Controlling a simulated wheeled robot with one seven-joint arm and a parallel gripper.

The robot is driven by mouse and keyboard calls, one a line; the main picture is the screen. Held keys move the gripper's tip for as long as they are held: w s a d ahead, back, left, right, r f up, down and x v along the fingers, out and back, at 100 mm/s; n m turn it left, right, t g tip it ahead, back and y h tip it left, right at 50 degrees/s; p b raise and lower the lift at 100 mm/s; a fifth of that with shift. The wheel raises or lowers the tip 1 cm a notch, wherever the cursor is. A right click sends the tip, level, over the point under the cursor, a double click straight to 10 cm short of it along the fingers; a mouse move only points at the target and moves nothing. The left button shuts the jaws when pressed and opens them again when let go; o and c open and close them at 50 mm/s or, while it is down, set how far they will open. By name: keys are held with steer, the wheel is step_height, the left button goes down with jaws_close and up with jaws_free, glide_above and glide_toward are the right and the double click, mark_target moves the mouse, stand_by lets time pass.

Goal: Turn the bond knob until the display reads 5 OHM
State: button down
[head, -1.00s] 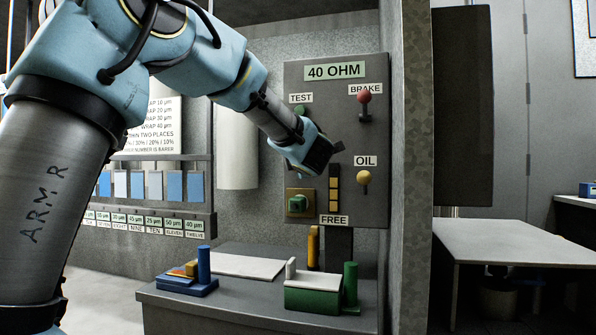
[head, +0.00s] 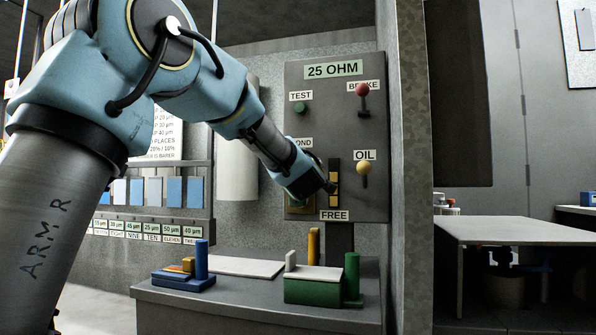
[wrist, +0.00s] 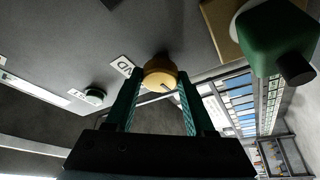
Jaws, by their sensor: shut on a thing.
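The display (head: 333,68) at the top of the grey panel (head: 335,105) reads 25 OHM. The BOND label (head: 303,143) is partly hidden behind my arm. My gripper (head: 318,188) is at the panel just below that label and hides the bond knob in the head view. In the wrist view, the round yellow-tan bond knob (wrist: 160,72) sits between the two green fingers of my gripper (wrist: 159,85), which are shut on it. A small dark mark shows on the knob.
A green TEST button (head: 299,107), a red BRAKE lever (head: 363,90) and a yellow OIL lever (head: 363,168) are on the panel. A green block (wrist: 275,42) sits close beside the knob. A bench (head: 250,291) with coloured blocks stands below.

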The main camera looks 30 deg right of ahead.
steer(key=m+h+b, duration=0.1)
steer(key=m, duration=0.1)
steer(key=m+h+b, duration=0.1)
steer(key=m+b, duration=0.1)
steer(key=m+h+b, duration=0.1)
steer(key=m, duration=0.2)
steer(key=shift+f, duration=0.25)
steer(key=shift+w+a+r+m+g+h+b, duration=0.1)
steer(key=shift+m+g+h+b, duration=0.5)
steer(key=shift+m+h+b, duration=0.85)
steer(key=shift+r+m+y, duration=0.1)
steer(key=shift+m+y, duration=0.25)
steer(key=shift+m, duration=0.3)
steer(key=shift+c, duration=1.4)
jaws_free()
steer(key=v, duration=1)
steer(key=shift+s+a, duration=0.2)
steer(key=shift+s, duration=0.15)
